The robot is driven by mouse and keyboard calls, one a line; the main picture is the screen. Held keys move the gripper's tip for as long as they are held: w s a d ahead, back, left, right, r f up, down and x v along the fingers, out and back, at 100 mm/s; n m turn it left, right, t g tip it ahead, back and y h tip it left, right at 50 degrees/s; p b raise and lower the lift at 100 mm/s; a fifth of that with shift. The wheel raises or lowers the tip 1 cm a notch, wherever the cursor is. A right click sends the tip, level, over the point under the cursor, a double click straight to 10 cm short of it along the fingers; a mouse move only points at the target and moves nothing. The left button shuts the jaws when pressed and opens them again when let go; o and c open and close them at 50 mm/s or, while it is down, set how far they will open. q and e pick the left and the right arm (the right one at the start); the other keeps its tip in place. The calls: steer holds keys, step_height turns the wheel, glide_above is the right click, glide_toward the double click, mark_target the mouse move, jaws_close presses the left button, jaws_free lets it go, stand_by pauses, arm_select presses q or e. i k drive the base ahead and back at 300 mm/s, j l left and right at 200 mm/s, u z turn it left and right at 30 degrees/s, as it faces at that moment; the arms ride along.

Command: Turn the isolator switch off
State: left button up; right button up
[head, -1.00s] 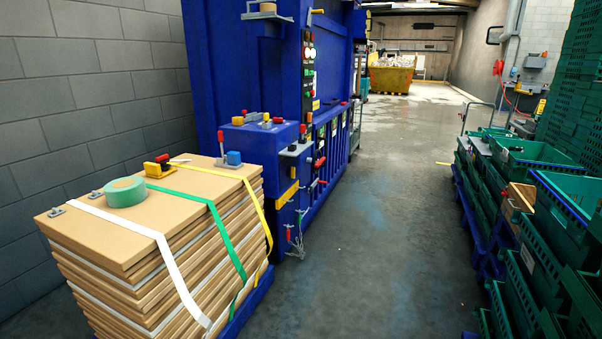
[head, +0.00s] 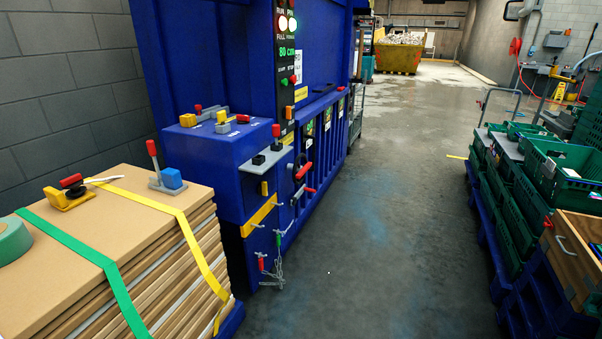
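A tall blue machine (head: 210,70) stands at the left centre. Its black control panel (head: 286,65) has lit lamps, a green "80 cm" readout and small red and green buttons. On its front are a dark round part with a red handle (head: 304,171) and another red handle (head: 309,189). I cannot tell which part, if any of these, is the isolator switch. Grey boxes (head: 556,40) hang on the far right wall, too small to read. Neither of my grippers is in view.
A strapped cardboard stack (head: 150,215) with tools and green tape (head: 12,240) stands at near left. Green crates (head: 560,160) on blue pallets line the right side, with a wooden box (head: 575,250). The wet floor (head: 400,200) between is clear back to a yellow skip (head: 398,57).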

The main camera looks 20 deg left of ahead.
mark_target(262, 187)
steer(key=i+u, duration=0.1)
steer(key=i, duration=0.45)
steer(key=i+l+u, duration=0.1)
steer(key=i, duration=0.45)
steer(key=i+l+u, duration=0.1)
steer(key=i, duration=0.45)
